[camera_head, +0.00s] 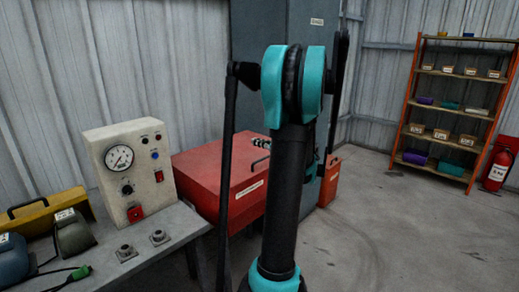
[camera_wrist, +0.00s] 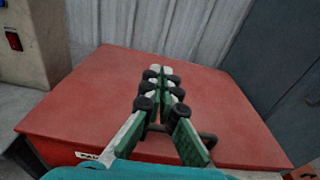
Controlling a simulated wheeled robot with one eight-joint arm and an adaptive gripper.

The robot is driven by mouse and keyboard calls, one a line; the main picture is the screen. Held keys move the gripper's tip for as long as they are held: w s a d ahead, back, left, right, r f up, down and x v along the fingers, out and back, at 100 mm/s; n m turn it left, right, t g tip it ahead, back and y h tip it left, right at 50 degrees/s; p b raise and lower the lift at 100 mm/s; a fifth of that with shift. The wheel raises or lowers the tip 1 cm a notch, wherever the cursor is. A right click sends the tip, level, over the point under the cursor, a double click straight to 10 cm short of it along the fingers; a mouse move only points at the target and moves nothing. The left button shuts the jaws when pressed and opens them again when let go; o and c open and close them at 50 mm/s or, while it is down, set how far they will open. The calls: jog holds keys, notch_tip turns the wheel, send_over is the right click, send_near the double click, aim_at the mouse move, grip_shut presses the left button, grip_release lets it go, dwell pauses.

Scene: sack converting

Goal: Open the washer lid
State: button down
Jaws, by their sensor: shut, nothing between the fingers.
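The red washer lid (camera_head: 215,162) lies shut on a red box behind my arm in the head view. In the wrist view the red lid (camera_wrist: 90,98) fills the middle, flat and closed. My gripper (camera_wrist: 160,72) is shut and empty, its green and white fingers reaching over the lid. In the head view my gripper (camera_head: 262,143) shows small above the lid, partly hidden by my arm. A dark handle (camera_head: 260,161) shows at the lid's right part. Whether the fingers touch the lid or handle cannot be told.
A bench (camera_head: 185,222) with a gauge panel (camera_head: 130,168) stands left of the washer. A tall grey cabinet (camera_head: 272,22) is behind it. Shelving (camera_head: 425,100) and a fire extinguisher (camera_head: 499,168) stand far right. The floor (camera_head: 400,235) at the right is clear.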

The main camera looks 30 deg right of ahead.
jog(key=s+d+f+g+h, duration=0.1)
jog(key=s+d+f+g, duration=0.3)
jog(key=d+f, duration=0.7)
jog(key=shift+t, duration=0.7)
jog(key=x, duration=0.8)
jog(key=shift+w+d+r, duration=0.2)
jog(key=shift+d+r, duration=0.15)
jog(key=shift+d, duration=0.05)
jog(key=shift+r, duration=0.15)
